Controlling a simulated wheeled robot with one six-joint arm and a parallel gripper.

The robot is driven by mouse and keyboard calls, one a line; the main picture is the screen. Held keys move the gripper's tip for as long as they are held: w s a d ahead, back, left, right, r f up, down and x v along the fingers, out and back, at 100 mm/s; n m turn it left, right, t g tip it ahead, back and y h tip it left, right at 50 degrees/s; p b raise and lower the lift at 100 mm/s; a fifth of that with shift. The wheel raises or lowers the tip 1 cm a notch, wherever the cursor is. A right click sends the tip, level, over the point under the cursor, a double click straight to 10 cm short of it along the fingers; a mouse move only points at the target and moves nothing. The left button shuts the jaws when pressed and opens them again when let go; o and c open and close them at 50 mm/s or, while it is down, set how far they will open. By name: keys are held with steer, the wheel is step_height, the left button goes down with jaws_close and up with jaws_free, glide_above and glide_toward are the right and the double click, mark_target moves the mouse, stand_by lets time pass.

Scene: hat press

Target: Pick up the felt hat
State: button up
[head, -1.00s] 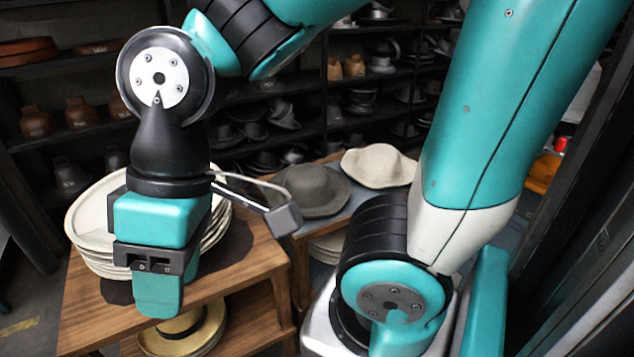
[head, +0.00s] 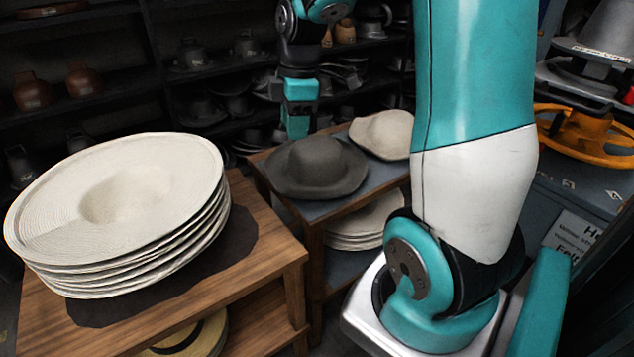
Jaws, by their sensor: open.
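A dark grey felt hat (head: 318,162) lies brim down on a blue-topped side table (head: 335,215) in the middle of the head view. A cream hat (head: 383,133) lies right behind it. My gripper (head: 297,128) points down above the far left edge of the grey hat in the picture, with its lower end just over the crown's outline. It is open and holds nothing. I cannot tell how far it is from the hat in depth.
A stack of wide white straw hats (head: 125,205) sits on a wooden table (head: 265,250) at the left. More pale hats (head: 365,225) lie on a lower shelf. Dark shelves (head: 140,60) stand behind. An orange handwheel (head: 590,135) is at the right.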

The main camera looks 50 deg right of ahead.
steer(key=n+b, duration=0.2)
steer(key=b, duration=0.1)
glide_above(343, 194)
step_height(343, 194, down, 8)
steer(key=shift+g+h, duration=0.4)
steer(key=f, duration=0.7)
steer(key=d+f, duration=0.1)
steer(key=f, duration=0.2)
steer(key=shift+w+f+p, duration=0.2)
steer(key=shift+f+p, duration=0.1)
steer(key=shift+f, duration=0.05)
steer(key=shift+s+a+f, duration=0.1)
steer(key=shift+a+f, duration=0.15)
steer(key=shift+f, duration=1.25)
steer(key=shift+a+f, duration=0.2)
steer(key=shift+f, duration=1.3)
jaws_close()
